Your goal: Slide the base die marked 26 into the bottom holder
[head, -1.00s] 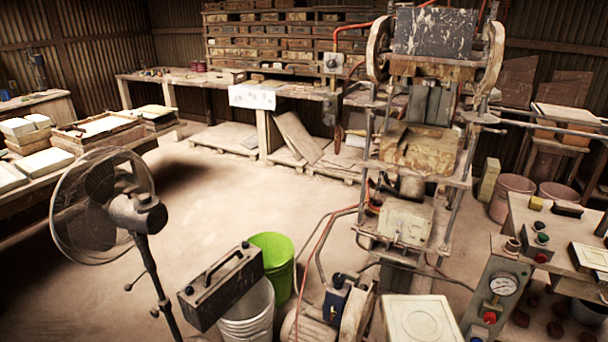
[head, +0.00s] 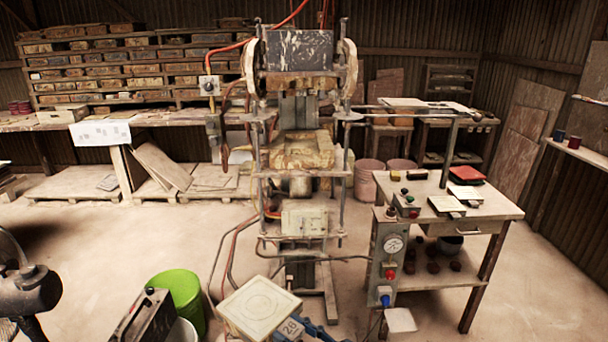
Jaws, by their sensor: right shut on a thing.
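The base die (head: 258,306) is a cream square plate with a faint round outline on its top, at the bottom middle of the head view. Its dark-edged tag bears a number that looks like 26. My right gripper (head: 302,328), dark with blue parts, is shut on the die's tag side at the bottom edge of the view; its fingertips are only partly visible. The tile press (head: 283,205) stands ahead, beyond the die. Its yellow-stained lower block (head: 300,152) sits below the upper head; I cannot tell the bottom holder's slot. My left gripper is not in view.
A green bucket (head: 178,292) and a dark case (head: 145,318) stand left of the die, with a fan (head: 28,290) at the far left. A control box (head: 391,250) and worktable (head: 470,205) stand right of the press. Hoses run beside the press.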

